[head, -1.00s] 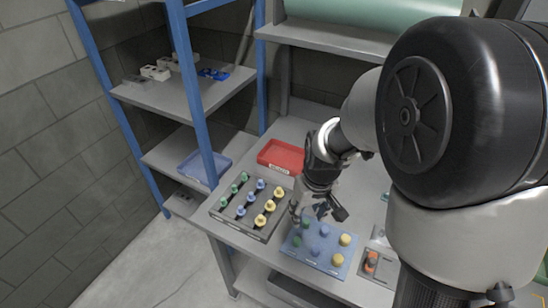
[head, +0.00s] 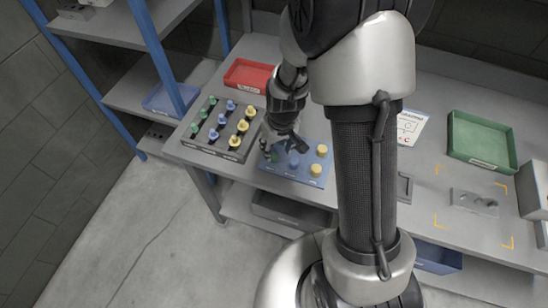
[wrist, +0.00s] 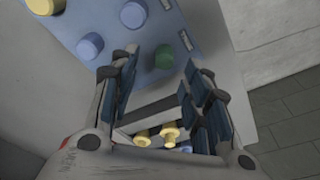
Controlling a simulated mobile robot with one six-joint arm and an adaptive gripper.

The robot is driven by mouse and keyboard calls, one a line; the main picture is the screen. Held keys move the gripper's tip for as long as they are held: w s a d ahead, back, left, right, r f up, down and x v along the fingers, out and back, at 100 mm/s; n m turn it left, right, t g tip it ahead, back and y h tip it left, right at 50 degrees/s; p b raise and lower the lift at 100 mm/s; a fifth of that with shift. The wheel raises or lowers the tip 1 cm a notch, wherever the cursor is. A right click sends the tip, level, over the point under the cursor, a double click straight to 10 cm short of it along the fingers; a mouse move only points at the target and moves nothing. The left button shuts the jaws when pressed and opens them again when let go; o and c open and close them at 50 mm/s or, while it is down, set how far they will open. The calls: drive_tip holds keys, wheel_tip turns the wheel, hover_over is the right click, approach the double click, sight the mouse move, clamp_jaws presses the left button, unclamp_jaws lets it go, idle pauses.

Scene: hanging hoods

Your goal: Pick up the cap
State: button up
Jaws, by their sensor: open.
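Several green, blue and yellow caps stand on a blue board. In the wrist view the green cap (wrist: 164,57) sits near the board's edge, just ahead of the gap between the fingertips. My gripper (wrist: 160,80) is open and empty. Blue caps (wrist: 90,46) and a yellow cap (wrist: 45,5) are to its left. In the head view my gripper (head: 282,146) is low over the left part of the blue board (head: 262,178) and partly hides the caps there. Yellow caps (head: 316,170) stay clear at right. Contact with the green cap cannot be told.
A grey rack (head: 206,148) with rows of green, blue and yellow capped pieces stands left of the board. A red tray (head: 248,75) is behind it, and a green tray (head: 482,139) is at far right. Blue shelf posts (head: 157,55) rise at left.

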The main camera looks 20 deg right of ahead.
sight(274, 155)
drive_tip(key=f, duration=0.1)
drive_tip(key=f+b, duration=0.1)
drive_tip(key=f, duration=0.2)
drive_tip(key=shift+w+a+f, duration=0.2)
drive_tip(key=shift+w+a, duration=0.05)
drive_tip(key=shift+a, duration=0.05)
drive_tip(key=c, duration=0.8)
